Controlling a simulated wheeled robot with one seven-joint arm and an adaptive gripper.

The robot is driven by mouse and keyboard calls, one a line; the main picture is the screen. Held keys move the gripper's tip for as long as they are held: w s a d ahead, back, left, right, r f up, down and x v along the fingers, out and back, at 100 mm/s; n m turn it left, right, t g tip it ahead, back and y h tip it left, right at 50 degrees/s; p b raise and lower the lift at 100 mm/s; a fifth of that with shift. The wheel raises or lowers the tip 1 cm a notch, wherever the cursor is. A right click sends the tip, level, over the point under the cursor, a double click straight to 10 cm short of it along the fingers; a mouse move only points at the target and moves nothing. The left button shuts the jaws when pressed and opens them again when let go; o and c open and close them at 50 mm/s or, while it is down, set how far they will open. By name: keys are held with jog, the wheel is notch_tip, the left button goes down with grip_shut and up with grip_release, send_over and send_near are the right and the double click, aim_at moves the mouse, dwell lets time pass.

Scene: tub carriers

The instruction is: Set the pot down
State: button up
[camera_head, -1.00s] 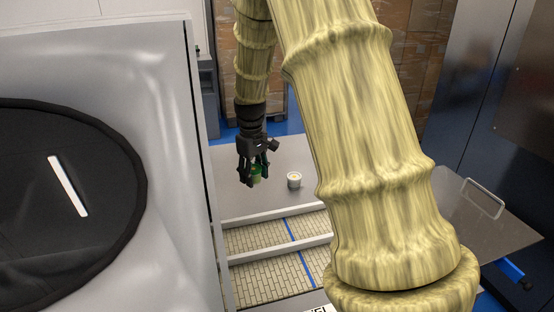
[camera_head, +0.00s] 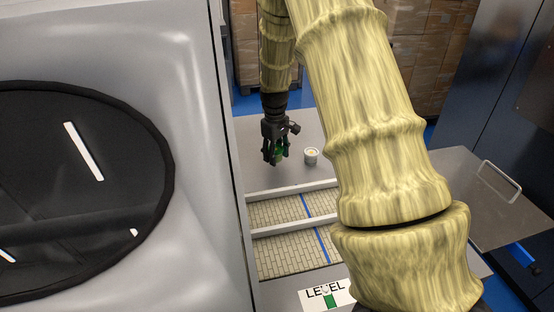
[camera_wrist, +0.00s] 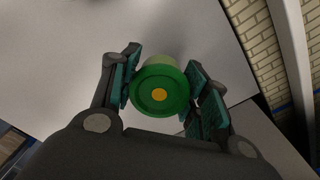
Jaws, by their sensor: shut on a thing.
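The pot (camera_wrist: 160,92) has a round green top with a yellow dot at its centre, and a paler side shows behind it in the wrist view. My gripper (camera_wrist: 163,78) is shut on it, with one teal-padded finger on each side. In the head view the pot (camera_head: 277,157) is a small green patch between the fingers of my gripper (camera_head: 274,158), over the grey surface (camera_head: 258,175). Its base is hidden, and I cannot tell whether it touches the surface.
A small white cup (camera_head: 311,158) with yellowish contents stands just right of my gripper. In front lie pale rails (camera_head: 290,190) and a brick-patterned strip (camera_head: 275,213) with a blue line. A large grey machine (camera_head: 200,130) stands close on the left. A LEVEL sign (camera_head: 326,295) is nearest.

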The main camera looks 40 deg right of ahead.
notch_tip(320, 180, down, 4)
jog(key=shift+d+r+p, duration=0.1)
jog(key=shift+r+p, duration=0.15)
jog(key=shift+p, duration=0.2)
jog(key=o, duration=1)
jog(key=shift+f, duration=0.15)
jog(key=r+b, duration=0.1)
jog(key=r, duration=0.3)
jog(key=r+b, duration=0.1)
jog(key=r, duration=0.3)
jog(key=r+b, duration=0.2)
jog(key=r, duration=0.2)
jog(key=shift+a+r, duration=0.2)
jog(key=shift+a, duration=0.05)
